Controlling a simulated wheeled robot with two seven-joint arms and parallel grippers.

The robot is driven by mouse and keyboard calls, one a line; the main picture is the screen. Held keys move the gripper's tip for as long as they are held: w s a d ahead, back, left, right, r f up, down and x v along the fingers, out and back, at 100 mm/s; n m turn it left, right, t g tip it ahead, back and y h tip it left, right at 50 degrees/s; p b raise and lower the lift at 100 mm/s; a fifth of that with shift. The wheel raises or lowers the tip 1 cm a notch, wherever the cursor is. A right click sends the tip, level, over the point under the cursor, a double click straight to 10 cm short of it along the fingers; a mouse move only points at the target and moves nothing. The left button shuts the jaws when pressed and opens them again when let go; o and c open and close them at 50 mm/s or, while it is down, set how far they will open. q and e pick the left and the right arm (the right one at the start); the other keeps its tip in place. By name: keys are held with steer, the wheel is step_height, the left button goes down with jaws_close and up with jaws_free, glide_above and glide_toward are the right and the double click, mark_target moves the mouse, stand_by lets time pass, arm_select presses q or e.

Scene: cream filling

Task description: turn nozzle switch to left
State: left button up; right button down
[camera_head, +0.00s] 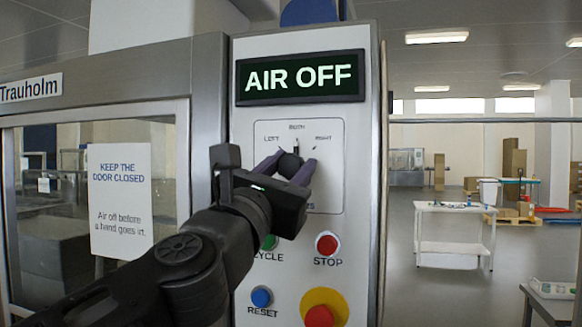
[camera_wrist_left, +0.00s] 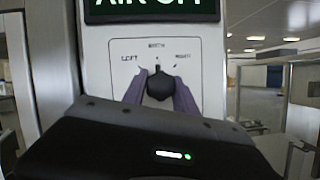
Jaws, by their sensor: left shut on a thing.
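The nozzle switch (camera_head: 290,162) is a dark round knob on the white control panel, under labels LEFT, BOTH and RIGHT. Its pointer stands upright, towards BOTH, in the head view. My left gripper (camera_head: 289,165) is shut on the knob, with one purple-grey finger on each side of it. In the left wrist view the knob (camera_wrist_left: 160,86) sits between the two fingers, with the LEFT, BOTH and RIGHT marks visible above. The gripper hides the lower part of the switch plate. My right gripper is not in view.
A display (camera_head: 299,77) above the switch reads AIR OFF. Below are a partly hidden green button (camera_head: 269,242), a red STOP button (camera_head: 327,244), a blue RESET button (camera_head: 262,297) and a large red button (camera_head: 319,316) on yellow. A glass door (camera_head: 95,200) stands left.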

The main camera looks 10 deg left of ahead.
arm_select(q)
jaws_close()
steer(key=n+b, duration=0.1)
steer(key=n+y+b, duration=0.1)
steer(key=n+b, duration=0.1)
steer(key=shift+d+f+n+t+y, duration=0.1)
steer(key=shift+f+n+t+y, duration=0.2)
steer(key=shift+n+y, duration=0.1)
steer(key=n+y+b, duration=0.2)
steer(key=n, duration=0.1)
steer(key=shift+n, duration=0.3)
steer(key=n+y+b, duration=0.1)
steer(key=n+y, duration=0.1)
steer(key=n, duration=0.1)
steer(key=shift+r+b, duration=0.1)
steer(key=shift+b, duration=0.25)
steer(key=shift+r+n+g+y+b, duration=0.1)
steer(key=shift+n+g+y+b, duration=0.35)
steer(key=shift+n, duration=0.95)
steer(key=shift+r, duration=0.1)
